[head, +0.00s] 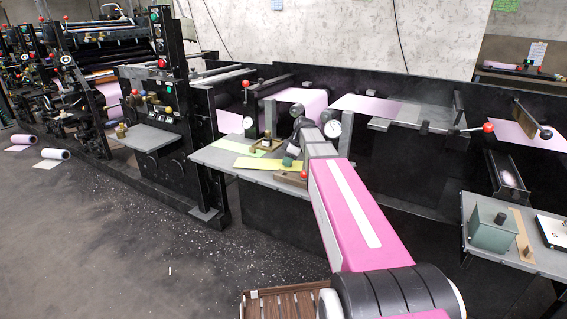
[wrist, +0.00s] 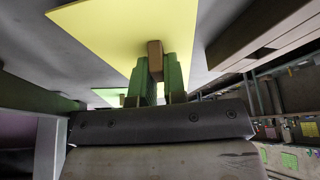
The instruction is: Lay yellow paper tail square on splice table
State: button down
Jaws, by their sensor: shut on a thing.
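The yellow paper tail (head: 270,164) is a flat strip over the grey splice table (head: 213,155) in the head view. In the wrist view the yellow tail (wrist: 105,30) spreads out beyond my fingers, its edges slanted in the picture. My gripper (head: 291,155) is over the table at the tail's right part. In the wrist view its green fingers (wrist: 155,75) are shut on a small brown block (wrist: 155,52) at the tail's near end. Whether the tail lies flat or square to the table cannot be told.
A pale green strip (head: 232,145) and a wooden block (head: 263,146) lie behind the yellow tail. A round white gauge (head: 332,128) stands at the table's right. Pink web (head: 305,100) runs over rollers behind. A side bench (head: 480,255) holds a green box (head: 493,228).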

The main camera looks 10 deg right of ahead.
jog(key=shift+f, duration=0.2)
jog(key=c, duration=1.6)
grip_release()
jog(key=shift+f, duration=0.15)
jog(key=o, duration=0.4)
